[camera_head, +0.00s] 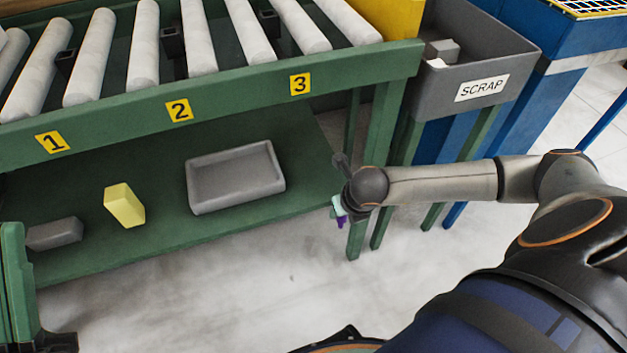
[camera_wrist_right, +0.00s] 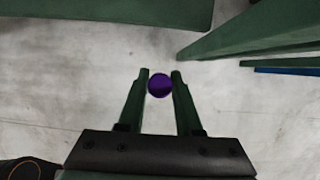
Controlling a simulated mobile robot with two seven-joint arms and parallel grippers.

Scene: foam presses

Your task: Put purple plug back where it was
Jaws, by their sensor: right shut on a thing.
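The purple plug (camera_wrist_right: 160,85) shows in the right wrist view as a round purple end between the fingertips of my right gripper (camera_wrist_right: 160,78), which is shut on it. In the head view, a small part of the purple plug (camera_head: 341,222) shows below my right wrist, in front of the green stand's right leg. The fingers of my right gripper (camera_head: 338,206) are mostly hidden there by the wrist. Below the plug in the wrist view is pale floor. My left gripper is not in view.
A green roller stand (camera_head: 225,98) carries number labels 1, 2 and 3. Its lower shelf (camera_head: 150,225) holds a grey tray (camera_head: 192,200), a yellow block (camera_head: 124,206) and a grey block (camera_head: 55,234). A grey SCRAP bin (camera_head: 430,100) stands to the right. Open floor lies in front.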

